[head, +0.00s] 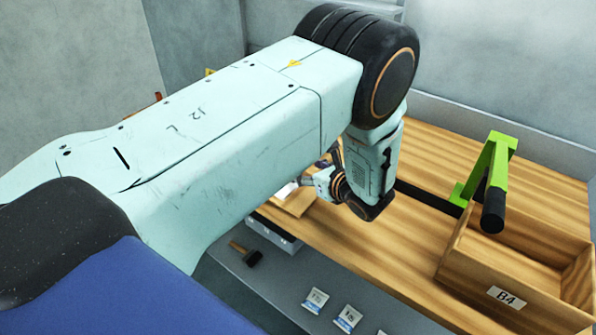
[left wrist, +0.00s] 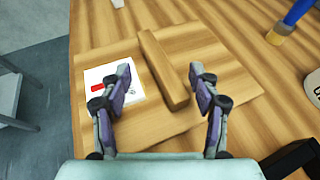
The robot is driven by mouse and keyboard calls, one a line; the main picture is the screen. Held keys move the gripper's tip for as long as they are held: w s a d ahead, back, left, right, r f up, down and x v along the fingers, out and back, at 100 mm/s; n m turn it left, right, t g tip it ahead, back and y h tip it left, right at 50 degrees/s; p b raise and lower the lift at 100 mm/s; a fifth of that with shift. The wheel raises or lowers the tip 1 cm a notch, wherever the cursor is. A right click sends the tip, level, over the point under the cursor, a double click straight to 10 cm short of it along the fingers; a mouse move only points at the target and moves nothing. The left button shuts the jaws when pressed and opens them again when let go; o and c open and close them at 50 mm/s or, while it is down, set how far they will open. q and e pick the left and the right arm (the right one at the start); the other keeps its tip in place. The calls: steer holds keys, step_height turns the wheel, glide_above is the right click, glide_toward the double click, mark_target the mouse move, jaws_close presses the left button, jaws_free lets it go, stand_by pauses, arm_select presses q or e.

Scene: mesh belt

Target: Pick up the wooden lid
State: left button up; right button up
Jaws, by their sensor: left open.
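The wooden lid (left wrist: 192,122) is a flat board lying on the wooden bench, with a raised wooden bar handle (left wrist: 163,70) and a white label (left wrist: 98,78) with a red mark. In the head view, part of the lid (head: 297,203) shows below my left arm, which hides the rest. My left gripper (left wrist: 162,84) is open above the lid. Its two fingers are on either side of the handle in the picture, with a gap to each side; I cannot tell its height above the lid. My right gripper is in neither view.
An open wooden box marked B4 (head: 478,278) stands at the right, with a green frame with a black bar (head: 484,178) by it. A brush (head: 245,253) and small labelled cards (head: 347,317) lie in front of the bench. A blue-handled thing (left wrist: 290,20) is beyond the lid.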

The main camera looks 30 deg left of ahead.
mark_target(303, 167)
arm_select(q)
steer(key=shift+w+x, duration=0.25)
steer(key=shift+x, duration=1.25)
steer(key=shift+s+d, duration=0.1)
steer(key=shift+d, duration=0.1)
steer(key=shift+s+a, duration=0.1)
steer(key=shift+c, duration=0.8)
steer(key=c, duration=0.6)
jaws_close()
steer(key=shift+f, duration=0.1)
